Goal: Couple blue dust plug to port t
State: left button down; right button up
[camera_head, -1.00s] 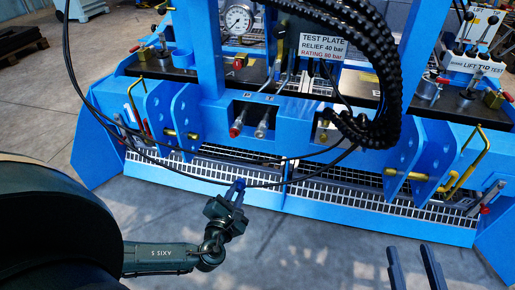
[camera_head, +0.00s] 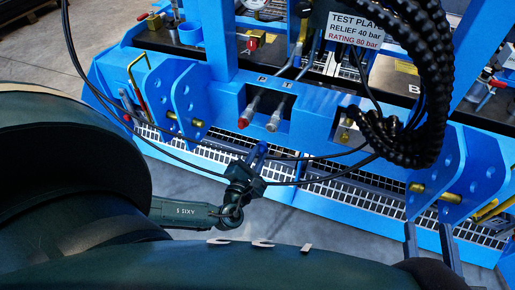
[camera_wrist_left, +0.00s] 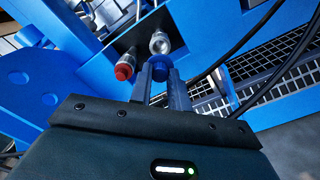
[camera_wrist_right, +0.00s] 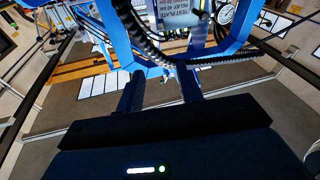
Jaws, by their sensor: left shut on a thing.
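The blue dust plug (camera_wrist_left: 159,72) is between the fingertips of my left gripper (camera_wrist_left: 160,78), which is shut on it. In the head view my left gripper (camera_head: 258,156) is just below the port recess. Port t (camera_head: 275,121) is the silver coupling under the letter T, and it shows bare metal in the left wrist view (camera_wrist_left: 159,43). The plug is close in front of and below it; I cannot tell the exact gap, but they look apart. My right gripper (camera_head: 432,240) is open and empty at the lower right, with its fingers apart in the right wrist view (camera_wrist_right: 160,92).
Port P (camera_head: 244,119), with a red end, is left of port t. Black cables (camera_head: 330,153) hang across the front near my left gripper. A thick black hose bundle (camera_head: 432,90) hangs at the right. Blue bracket plates (camera_head: 190,100) stand at the left.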

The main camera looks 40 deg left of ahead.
aim_at(264, 143)
pick_arm(q)
jog(key=shift+b+x, duration=0.45)
jog(key=shift+x, duration=1.45)
jog(key=shift+w+a, duration=0.1)
jog(key=shift+w, duration=0.45)
pick_arm(e)
jog(key=shift+w+a+r, duration=0.1)
jog(key=shift+w+r, duration=0.05)
jog(key=shift+r, duration=0.05)
pick_arm(q)
jog(key=shift+w+a, duration=0.1)
jog(key=shift+w, duration=0.1)
pick_arm(e)
jog(key=shift+f, duration=0.25)
pick_arm(q)
jog(key=shift+w, duration=0.1)
jog(key=shift+b+x, duration=0.5)
jog(key=shift+x, duration=0.35)
pick_arm(e)
jog(key=shift+f, duration=0.4)
pick_arm(q)
jog(key=c, duration=1.3)
grip_release()
jog(key=shift+o, duration=0.2)
